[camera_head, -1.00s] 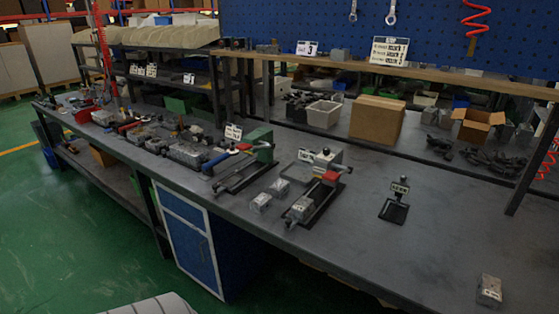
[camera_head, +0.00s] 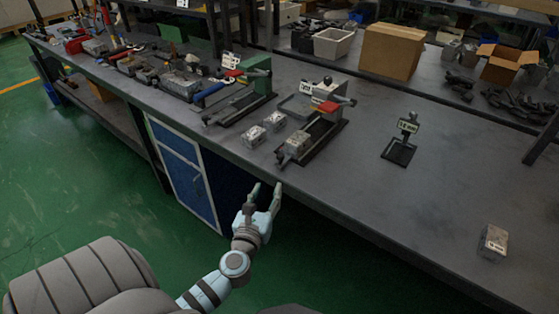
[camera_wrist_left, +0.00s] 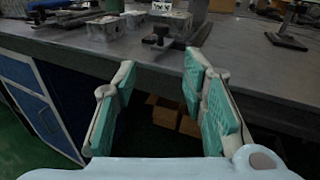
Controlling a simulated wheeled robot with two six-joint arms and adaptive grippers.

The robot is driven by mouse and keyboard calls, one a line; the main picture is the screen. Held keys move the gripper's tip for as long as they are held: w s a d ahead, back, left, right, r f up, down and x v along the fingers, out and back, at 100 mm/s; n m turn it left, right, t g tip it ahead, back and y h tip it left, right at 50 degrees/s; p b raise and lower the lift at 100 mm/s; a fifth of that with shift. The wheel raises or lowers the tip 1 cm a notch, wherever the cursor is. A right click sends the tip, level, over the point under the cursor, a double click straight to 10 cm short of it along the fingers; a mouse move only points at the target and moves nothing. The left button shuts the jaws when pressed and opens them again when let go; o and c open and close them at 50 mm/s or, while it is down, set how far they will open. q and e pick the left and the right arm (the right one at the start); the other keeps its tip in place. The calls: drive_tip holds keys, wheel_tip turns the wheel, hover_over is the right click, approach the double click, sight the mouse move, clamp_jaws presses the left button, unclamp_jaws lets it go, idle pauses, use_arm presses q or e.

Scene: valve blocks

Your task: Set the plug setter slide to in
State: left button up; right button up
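My left gripper (camera_head: 267,188) is open and empty, in front of the bench edge and below the fixtures. In the left wrist view its two green-padded fingers (camera_wrist_left: 160,68) are spread, with nothing between them. My right gripper is out of view.
Two small metal blocks (camera_head: 263,128) lie between the fixtures. A tagged stand (camera_head: 399,150) and a single block (camera_head: 493,243) are farther right on the bench (camera_head: 400,205). A cardboard box (camera_head: 392,50) and white bin (camera_head: 333,43) stand behind. The bench front right is mostly clear.

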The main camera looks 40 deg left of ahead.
sight(279, 157)
use_arm(q)
drive_tip(key=shift+m, duration=0.3)
drive_tip(key=x, duration=0.4)
drive_tip(key=r+b+x, duration=0.1)
drive_tip(key=x, duration=0.4)
drive_tip(key=r+x, duration=0.1)
drive_tip(key=x, duration=0.4)
drive_tip(key=shift+w+r+b, duration=0.1)
drive_tip(key=shift+w+b, duration=0.15)
drive_tip(key=shift+b, duration=0.15)
clamp_jaws()
